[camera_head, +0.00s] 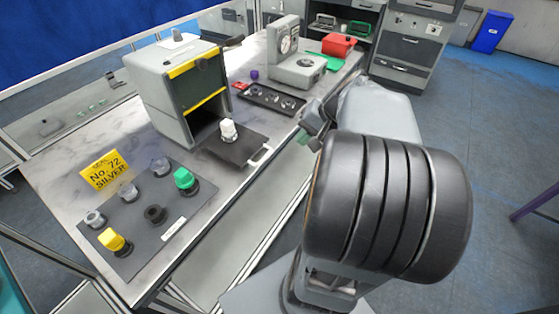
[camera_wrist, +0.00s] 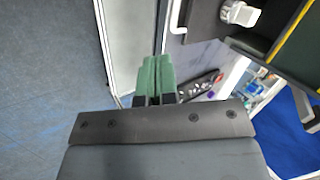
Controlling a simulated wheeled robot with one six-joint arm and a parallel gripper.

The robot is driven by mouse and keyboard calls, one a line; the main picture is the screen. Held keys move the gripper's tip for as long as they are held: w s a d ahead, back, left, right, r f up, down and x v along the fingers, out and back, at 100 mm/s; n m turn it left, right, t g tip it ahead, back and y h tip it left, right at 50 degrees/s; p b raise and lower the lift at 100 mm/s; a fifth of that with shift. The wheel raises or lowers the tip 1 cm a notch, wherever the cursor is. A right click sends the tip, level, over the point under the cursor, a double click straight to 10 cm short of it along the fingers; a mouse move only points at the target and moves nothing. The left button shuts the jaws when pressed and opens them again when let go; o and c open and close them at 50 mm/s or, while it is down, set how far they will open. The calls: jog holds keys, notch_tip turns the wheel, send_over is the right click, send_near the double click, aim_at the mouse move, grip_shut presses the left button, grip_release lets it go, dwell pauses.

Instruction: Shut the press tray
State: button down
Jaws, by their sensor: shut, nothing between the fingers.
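The press (camera_head: 180,95) is a grey box with yellow stripes on the table. Its tray (camera_head: 222,150) is a black plate standing out of the open front, with a white handle (camera_head: 260,157) at its outer end. A white and clear piece (camera_head: 228,131) stands upright on the tray. In the wrist view the tray (camera_wrist: 205,22), its handle (camera_wrist: 177,17) and the white piece (camera_wrist: 238,14) show at the top. My gripper (camera_wrist: 155,78) has green fingers, shut and empty. In the head view it is partly hidden by my arm, right of the handle and apart from it.
A dark board (camera_head: 150,205) with yellow, green and grey pieces lies left of the tray, beside a yellow sign (camera_head: 103,170). Behind are a black parts tray (camera_head: 270,98), a grey dial device (camera_head: 297,66) and a red box (camera_head: 338,44). Open floor lies right.

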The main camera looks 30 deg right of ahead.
jog(key=w+a+f+m+t, duration=0.1)
jog(key=w+a+f, duration=0.1)
jog(key=w+f, duration=0.6)
jog(key=shift+a+f+y+b, duration=0.2)
jog(key=shift+f+y+b, duration=0.15)
jog(key=shift+f, duration=0.6)
